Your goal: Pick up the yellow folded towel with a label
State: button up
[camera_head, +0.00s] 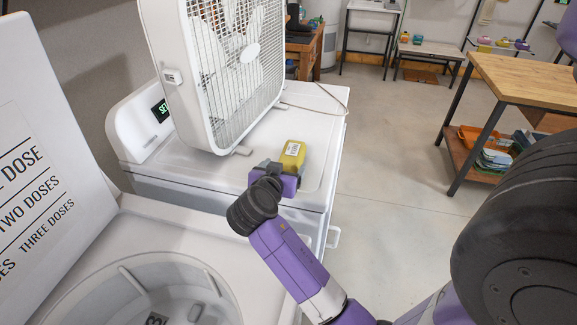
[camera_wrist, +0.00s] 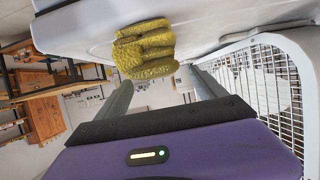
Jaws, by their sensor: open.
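The yellow folded towel (camera_head: 292,154) lies on the white top of the dryer-like machine, to the right of the box fan. A white label with dark marks shows on it in the head view. The towel also shows in the wrist view (camera_wrist: 146,50) as a stack of fuzzy folds, with no label visible there. My gripper (camera_head: 278,170) is at the near side of the towel, low over the machine top. In the wrist view my gripper (camera_wrist: 160,84) is open, with nothing between its fingers, and the towel appears beyond the fingertips. I cannot tell whether they touch.
The white box fan (camera_head: 235,65) stands close to the left of the towel. The white machine top (camera_head: 312,115) is otherwise mostly clear. An open washer (camera_head: 150,290) with a raised lid is in front. A wooden table (camera_head: 525,78) stands right, across open floor.

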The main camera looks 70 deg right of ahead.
aim_at(287, 166)
jog(key=x, duration=0.2)
jog(key=p+x, duration=0.1)
jog(key=x, duration=0.1)
jog(key=shift+s+f, duration=0.15)
jog(key=shift+f, duration=0.15)
jog(key=c, duration=1.4)
jog(key=shift+c, duration=1)
jog(key=shift+r, duration=0.15)
